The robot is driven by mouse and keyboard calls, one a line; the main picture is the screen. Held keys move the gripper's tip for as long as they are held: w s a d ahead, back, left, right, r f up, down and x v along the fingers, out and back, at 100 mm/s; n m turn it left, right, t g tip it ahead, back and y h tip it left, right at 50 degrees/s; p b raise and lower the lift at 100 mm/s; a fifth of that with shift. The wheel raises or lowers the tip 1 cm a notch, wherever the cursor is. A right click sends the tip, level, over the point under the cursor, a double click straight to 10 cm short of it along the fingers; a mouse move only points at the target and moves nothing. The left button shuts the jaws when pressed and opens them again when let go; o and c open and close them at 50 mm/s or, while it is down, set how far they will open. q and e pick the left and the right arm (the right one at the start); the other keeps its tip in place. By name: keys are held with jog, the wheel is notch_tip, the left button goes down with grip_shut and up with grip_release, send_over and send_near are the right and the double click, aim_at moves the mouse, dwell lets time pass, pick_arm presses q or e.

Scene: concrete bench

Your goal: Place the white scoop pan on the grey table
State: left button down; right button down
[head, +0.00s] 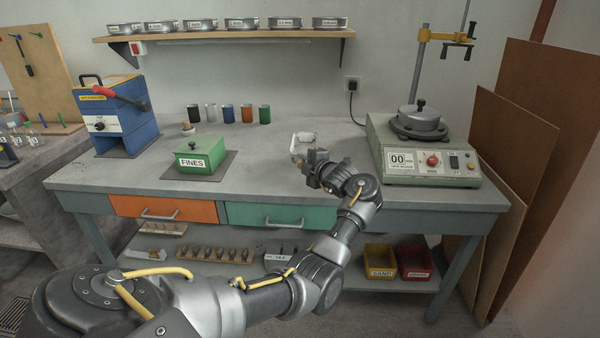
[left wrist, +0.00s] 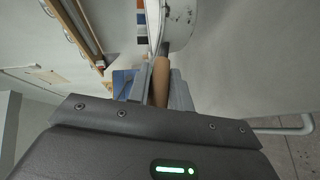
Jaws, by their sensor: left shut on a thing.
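The white scoop pan (head: 302,142) shows just beyond my left gripper (head: 311,165), over the middle of the grey table (head: 262,160). In the left wrist view the pan's pale, speckled body (left wrist: 180,22) is at the top, with its brown handle (left wrist: 161,80) between the fingers. My left gripper (left wrist: 158,90) is shut on that handle. The fingers hide part of the handle in the head view. I cannot tell whether the pan touches the table or hangs just above it. My right gripper is not in view.
A green FINES box (head: 200,155) on a dark mat and a blue machine (head: 120,120) stand left. Several small coloured containers (head: 229,113) line the back. A scale-like device (head: 420,150) with a lidded pan stands right. The table around the pan is clear.

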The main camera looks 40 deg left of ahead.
pick_arm(q)
jog(key=shift+a+f, duration=0.3)
jog(key=f, duration=0.3)
jog(key=shift+a+f, duration=0.1)
jog(key=shift+a, duration=0.25)
jog(key=shift+f, duration=0.35)
jog(key=c, duration=1.7)
grip_release()
jog(key=o, duration=0.4)
jog(key=shift+o, duration=0.2)
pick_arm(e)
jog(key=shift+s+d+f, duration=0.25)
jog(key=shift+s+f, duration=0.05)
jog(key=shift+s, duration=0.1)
pick_arm(q)
jog(key=shift+d, duration=0.1)
jog(key=v, duration=1.2)
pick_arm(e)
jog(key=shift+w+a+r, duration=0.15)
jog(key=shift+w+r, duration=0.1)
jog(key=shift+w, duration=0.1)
